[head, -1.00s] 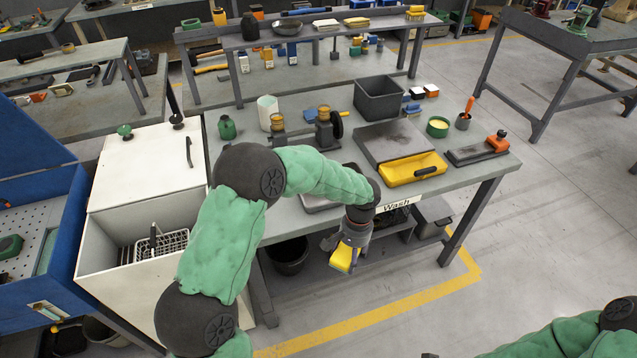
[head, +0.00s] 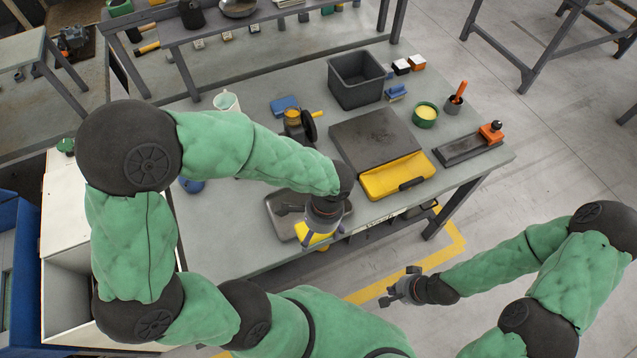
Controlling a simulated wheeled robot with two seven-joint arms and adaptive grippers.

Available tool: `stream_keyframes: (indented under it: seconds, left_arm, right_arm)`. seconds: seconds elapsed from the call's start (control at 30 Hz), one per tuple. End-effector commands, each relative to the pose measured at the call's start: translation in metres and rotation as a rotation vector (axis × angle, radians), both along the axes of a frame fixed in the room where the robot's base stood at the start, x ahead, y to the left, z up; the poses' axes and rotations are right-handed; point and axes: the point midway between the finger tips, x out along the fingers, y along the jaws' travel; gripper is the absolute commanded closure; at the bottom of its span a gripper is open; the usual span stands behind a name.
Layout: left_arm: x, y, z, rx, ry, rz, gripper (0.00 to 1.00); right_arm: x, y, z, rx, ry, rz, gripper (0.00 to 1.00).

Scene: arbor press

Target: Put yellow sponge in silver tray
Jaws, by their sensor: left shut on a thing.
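The yellow sponge (head: 313,237) is in the jaws of my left gripper (head: 318,227), in the head view. The gripper points down and hides part of the sponge. The silver tray (head: 278,207) lies on the workbench, left of the yellow container. The sponge shows over the tray's front part; whether it touches the tray I cannot tell. My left forearm and gripper cover some of the tray. My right gripper (head: 390,298) hangs in front of the bench over the floor, clear of everything. Its fingers are too small to read.
The bench's front left is bare.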

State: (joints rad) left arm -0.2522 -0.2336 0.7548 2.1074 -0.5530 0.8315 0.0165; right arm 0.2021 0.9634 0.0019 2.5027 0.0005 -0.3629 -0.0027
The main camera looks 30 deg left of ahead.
Motion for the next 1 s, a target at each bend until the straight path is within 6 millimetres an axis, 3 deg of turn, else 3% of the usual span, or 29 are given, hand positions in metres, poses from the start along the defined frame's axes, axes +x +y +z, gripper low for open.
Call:
stream_keyframes:
  seconds: [0.17,0.47,0.7,1.0]
  left_arm:
    - [0.013,0.012,-0.009,0.000,0.001,-0.007,0.43]
    - [0.064,0.048,-0.038,0.000,0.003,-0.006,0.43]
    - [0.093,0.068,-0.075,0.000,0.002,-0.009,0.43]
    - [0.106,0.077,-0.093,0.000,0.000,-0.009,0.43]
  right_arm:
    - [-0.002,0.000,-0.002,0.001,0.003,0.000,1.00]
    - [-0.001,0.000,-0.008,0.001,0.003,0.000,1.00]
    - [-0.001,0.000,-0.015,0.000,0.002,0.000,1.00]
    - [-0.001,0.000,-0.018,0.000,0.002,0.001,1.00]
